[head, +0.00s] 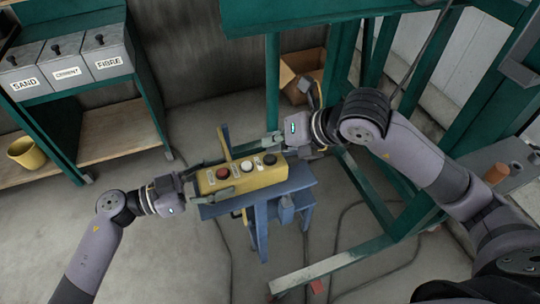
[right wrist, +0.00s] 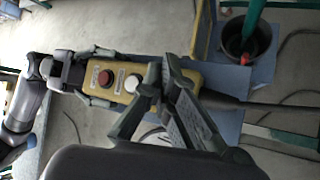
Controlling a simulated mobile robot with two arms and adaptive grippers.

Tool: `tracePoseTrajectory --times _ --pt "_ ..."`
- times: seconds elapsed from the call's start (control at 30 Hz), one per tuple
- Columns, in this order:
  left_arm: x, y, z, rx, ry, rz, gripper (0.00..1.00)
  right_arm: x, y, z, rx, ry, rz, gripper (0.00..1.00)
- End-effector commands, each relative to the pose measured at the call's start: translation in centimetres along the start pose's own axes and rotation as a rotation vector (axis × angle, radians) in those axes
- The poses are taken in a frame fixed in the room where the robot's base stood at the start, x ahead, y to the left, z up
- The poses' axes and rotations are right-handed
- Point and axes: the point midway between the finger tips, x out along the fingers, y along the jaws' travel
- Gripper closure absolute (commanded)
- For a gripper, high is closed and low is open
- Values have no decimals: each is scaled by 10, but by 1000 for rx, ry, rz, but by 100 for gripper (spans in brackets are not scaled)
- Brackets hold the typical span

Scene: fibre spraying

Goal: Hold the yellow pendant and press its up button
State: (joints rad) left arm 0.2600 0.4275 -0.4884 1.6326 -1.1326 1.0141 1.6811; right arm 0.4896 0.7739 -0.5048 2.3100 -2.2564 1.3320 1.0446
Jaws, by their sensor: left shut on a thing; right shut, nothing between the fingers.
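The yellow pendant (head: 240,181) is a long box above the blue stand, with a red button (head: 222,172), a white button (head: 248,167) and a black button (head: 269,159) along its top. I cannot read which one is up. My left gripper (head: 209,180) is shut on the pendant's left end, one finger along each side. My right gripper (head: 274,144) is shut and empty close to the pendant's right end, near the black button. In the right wrist view, its fingers (right wrist: 158,78) hide the black button, while the red button (right wrist: 105,78) and white button (right wrist: 132,83) show. Contact cannot be told.
The blue stand (head: 301,180) is under the pendant. Green frame posts (head: 273,80) rise behind and to the right. Bins marked sand, cement and fibre (head: 65,67) stand at the back left. A yellow bucket (head: 26,153) is at far left. Cables (head: 345,225) lie on the floor.

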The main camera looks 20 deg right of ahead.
Motion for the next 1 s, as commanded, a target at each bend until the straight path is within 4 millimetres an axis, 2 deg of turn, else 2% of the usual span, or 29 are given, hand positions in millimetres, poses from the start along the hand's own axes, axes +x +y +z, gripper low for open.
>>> tracePoseTrajectory --times 1.0 --pt "0 0 0 -1 0 0 88 7 -5 -5 0 0 0 100"
